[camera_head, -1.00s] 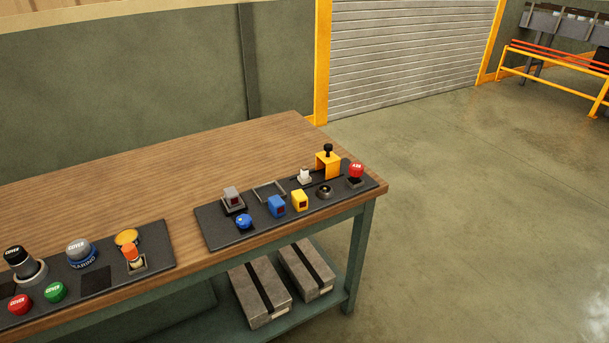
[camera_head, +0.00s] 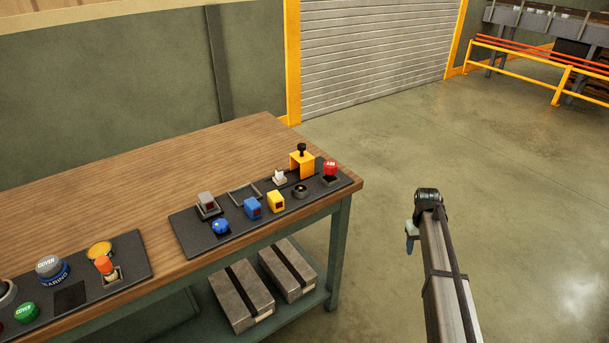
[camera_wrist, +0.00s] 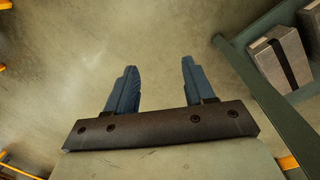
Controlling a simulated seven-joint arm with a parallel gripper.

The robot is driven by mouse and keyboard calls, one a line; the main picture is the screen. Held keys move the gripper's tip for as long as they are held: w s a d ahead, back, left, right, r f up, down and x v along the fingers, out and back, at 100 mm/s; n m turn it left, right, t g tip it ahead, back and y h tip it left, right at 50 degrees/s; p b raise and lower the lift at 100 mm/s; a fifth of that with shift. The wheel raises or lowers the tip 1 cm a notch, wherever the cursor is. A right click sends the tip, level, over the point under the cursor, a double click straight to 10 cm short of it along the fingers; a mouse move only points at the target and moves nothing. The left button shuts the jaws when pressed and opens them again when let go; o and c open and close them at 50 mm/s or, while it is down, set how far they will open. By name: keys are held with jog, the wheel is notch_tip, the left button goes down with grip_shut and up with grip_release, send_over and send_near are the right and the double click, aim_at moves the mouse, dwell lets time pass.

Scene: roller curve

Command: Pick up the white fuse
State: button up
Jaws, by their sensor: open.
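A small white piece (camera_head: 280,177), which looks like the white fuse, stands on the right-hand black panel (camera_head: 182,228) on the wooden table. It is between a dark bracket and the yellow block with a black knob. My gripper (camera_wrist: 159,63) is open and empty in the wrist view, with two blue fingers apart over bare floor. In the head view my arm rises at the right, and a blue finger of my gripper (camera_head: 410,240) shows beside its end, right of the table and clear of it. The white fuse is not in the wrist view.
Blue block (camera_head: 253,208), yellow block (camera_head: 276,202), red knob (camera_head: 330,168) and yellow bracket (camera_head: 302,163) crowd the panel near the fuse. The table (camera_head: 262,130) has bare wood behind. Strapped grey boxes (camera_head: 241,296) lie on the shelf below. Floor at right is open.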

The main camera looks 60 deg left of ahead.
jog(key=s+a+r+n+t, duration=0.1)
jog(key=s+a+r+n, duration=0.1)
jog(key=a+r, duration=1.15)
notch_tip(320, 180, up, 20)
jog(key=n+g+y, duration=0.1)
jog(key=n, duration=0.4)
send_over(281, 171)
notch_tip(281, 171, down, 13)
jog(key=shift+r, duration=0.15)
grip_shut()
